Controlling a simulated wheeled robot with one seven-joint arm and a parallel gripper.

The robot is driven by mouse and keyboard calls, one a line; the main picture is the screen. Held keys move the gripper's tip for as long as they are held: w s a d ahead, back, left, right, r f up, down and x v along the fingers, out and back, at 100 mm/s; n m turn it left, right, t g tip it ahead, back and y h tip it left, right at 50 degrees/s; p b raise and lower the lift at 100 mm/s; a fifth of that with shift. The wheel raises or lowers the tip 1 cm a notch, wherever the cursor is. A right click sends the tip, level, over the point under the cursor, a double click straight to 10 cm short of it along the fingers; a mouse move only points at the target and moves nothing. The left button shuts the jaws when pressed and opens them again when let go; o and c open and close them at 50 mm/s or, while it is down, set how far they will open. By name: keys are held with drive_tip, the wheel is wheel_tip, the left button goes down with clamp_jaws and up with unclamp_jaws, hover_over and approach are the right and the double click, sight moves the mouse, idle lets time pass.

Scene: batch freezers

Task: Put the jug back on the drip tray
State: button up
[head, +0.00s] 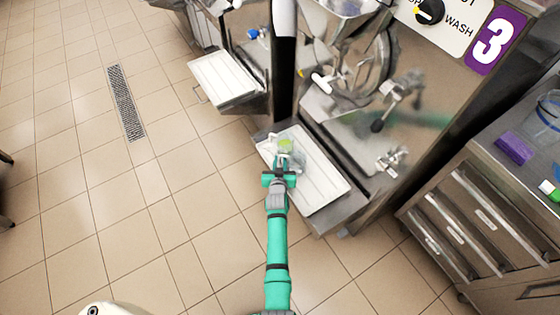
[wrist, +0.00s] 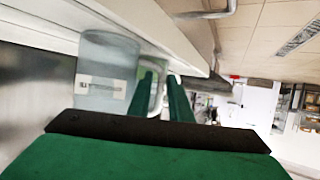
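The clear jug (head: 297,157) is at the end of my arm, over the left part of the white drip tray (head: 322,189) of machine 3. A green patch shows at its top. In the wrist view the jug (wrist: 107,78) is see-through, with a pale label-like patch, and stands beside the green fingers. My gripper (head: 281,166) has its fingers close together on the jug's handle side; they also show in the wrist view (wrist: 162,98). I cannot tell whether the jug's base touches the tray.
A second white tray (head: 223,79) juts out at the left. A steel drawer cabinet (head: 462,222) with a purple block (head: 514,148) stands right.

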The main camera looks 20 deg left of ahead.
drive_tip(key=shift+o, duration=0.2)
drive_tip(key=shift+d, duration=0.1)
drive_tip(key=shift+r, duration=0.15)
drive_tip(key=s+d+r+m+t+h, duration=0.1)
drive_tip(key=s+d+r, duration=0.3)
drive_tip(key=s, duration=0.7)
drive_tip(key=s+d+r+m+h, duration=0.1)
drive_tip(key=s+d+r, duration=0.3)
drive_tip(key=s, duration=0.7)
drive_tip(key=s+d+r+m+t+h, duration=0.1)
drive_tip(key=s+d+r, duration=0.1)
drive_tip(key=s+d, duration=0.65)
drive_tip(key=s+d+r, duration=0.2)
drive_tip(key=s+r, duration=0.5)
drive_tip(key=s, duration=0.1)
drive_tip(key=s+d+r+h, duration=0.1)
drive_tip(key=s+d+r, duration=0.2)
drive_tip(key=s+r, duration=0.4)
drive_tip(key=shift+s+r+m+t, duration=0.15)
drive_tip(key=shift+s+m+t, duration=0.2)
drive_tip(key=shift+s, duration=0.25)
drive_tip(key=shift+d, duration=0.1)
